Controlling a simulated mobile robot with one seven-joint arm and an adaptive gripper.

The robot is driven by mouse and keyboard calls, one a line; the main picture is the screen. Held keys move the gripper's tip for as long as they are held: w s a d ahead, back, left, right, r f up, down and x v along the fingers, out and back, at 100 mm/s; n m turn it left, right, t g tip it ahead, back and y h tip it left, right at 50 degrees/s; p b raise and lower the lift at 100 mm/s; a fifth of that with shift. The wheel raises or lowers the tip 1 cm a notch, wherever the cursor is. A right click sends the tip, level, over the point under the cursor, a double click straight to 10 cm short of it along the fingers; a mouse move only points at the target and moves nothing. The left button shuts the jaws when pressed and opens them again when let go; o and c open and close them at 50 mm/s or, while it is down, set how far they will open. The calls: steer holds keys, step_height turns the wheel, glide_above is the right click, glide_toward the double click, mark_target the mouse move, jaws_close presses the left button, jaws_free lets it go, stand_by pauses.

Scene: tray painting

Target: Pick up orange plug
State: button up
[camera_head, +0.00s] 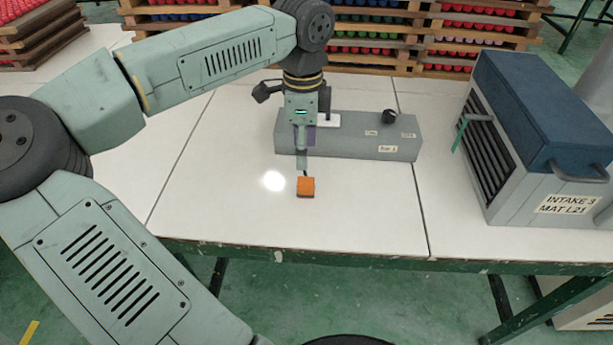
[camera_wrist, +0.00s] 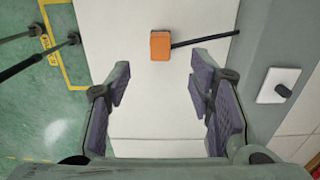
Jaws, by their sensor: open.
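The orange plug (camera_head: 306,187) is a small block lying on the white tabletop, near the table's front edge. In the wrist view the orange plug (camera_wrist: 160,46) has a dark rod or cable running from one side toward the grey box. My gripper (camera_head: 302,160) is above the table, behind the plug in the head view. In the wrist view my gripper (camera_wrist: 160,82) has its two purple-padded fingers spread wide, with nothing between them. The plug shows beyond the fingertips, apart from them. Part of the rod is hidden by my gripper in the head view.
A long grey box (camera_head: 350,150) with a black knob (camera_head: 389,116) and labels stands behind the plug. A blue-topped grey case (camera_head: 545,130) labelled "INTAKE 3" stands at the right. Wooden trays (camera_head: 440,45) of coloured pieces are stacked behind. The tabletop left of the plug is clear.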

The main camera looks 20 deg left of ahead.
mark_target(306, 180)
step_height(306, 180, down, 5)
steer(key=shift+d+f+b, duration=0.1)
steer(key=shift+b, duration=1.1)
steer(key=f, duration=0.2)
steer(key=f+b, duration=0.1)
steer(key=f, duration=0.2)
steer(key=shift+w+d+f, duration=0.15)
steer(key=shift+d+f, duration=0.05)
steer(key=shift+f, duration=0.1)
jaws_close()
steer(key=shift+r, duration=0.2)
